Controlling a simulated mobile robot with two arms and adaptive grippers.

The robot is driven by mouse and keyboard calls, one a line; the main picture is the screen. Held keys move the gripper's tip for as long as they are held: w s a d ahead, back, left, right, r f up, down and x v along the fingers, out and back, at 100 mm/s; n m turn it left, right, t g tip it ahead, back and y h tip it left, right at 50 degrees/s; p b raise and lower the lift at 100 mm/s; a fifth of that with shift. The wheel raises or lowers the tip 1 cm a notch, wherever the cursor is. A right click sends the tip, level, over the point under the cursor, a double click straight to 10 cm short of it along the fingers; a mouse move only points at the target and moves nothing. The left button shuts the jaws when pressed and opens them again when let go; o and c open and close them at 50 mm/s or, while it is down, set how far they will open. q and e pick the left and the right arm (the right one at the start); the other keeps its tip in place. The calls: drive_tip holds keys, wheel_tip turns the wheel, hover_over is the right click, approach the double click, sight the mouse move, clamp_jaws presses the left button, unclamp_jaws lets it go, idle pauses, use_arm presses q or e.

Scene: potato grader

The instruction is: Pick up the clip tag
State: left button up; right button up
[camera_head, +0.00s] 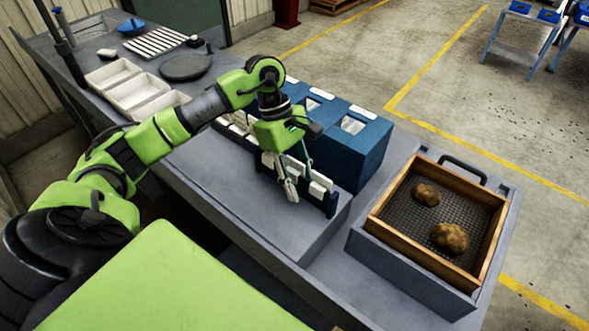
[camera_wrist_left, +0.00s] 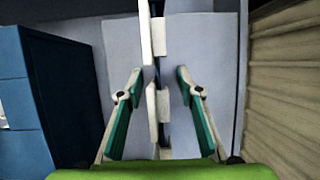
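White clip tags sit in a row along a dark blue upright rail (camera_head: 331,204) on the grey bench. One white tag (camera_head: 320,185) shows near the rail's near end, beside my left gripper (camera_head: 300,178). In the left wrist view, a white tag (camera_wrist_left: 153,106) on the rail lies between the fingers of my left gripper (camera_wrist_left: 158,72). Another white tag (camera_wrist_left: 146,35) shows beyond the fingertips. The left gripper is open, its fingers on either side of the rail, with gaps visible. Which tag the task means I cannot tell. My right gripper is not in view.
A blue slotted box (camera_head: 370,150) stands right behind the rail. A wood-framed mesh tray (camera_head: 385,235) with two potatoes is at the right. White bins (camera_head: 130,98), a dark round plate (camera_head: 186,67) and a white slatted rack (camera_head: 155,42) are farther left.

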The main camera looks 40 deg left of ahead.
use_arm(q)
drive_tip(key=shift+c, duration=0.3)
clamp_jaws()
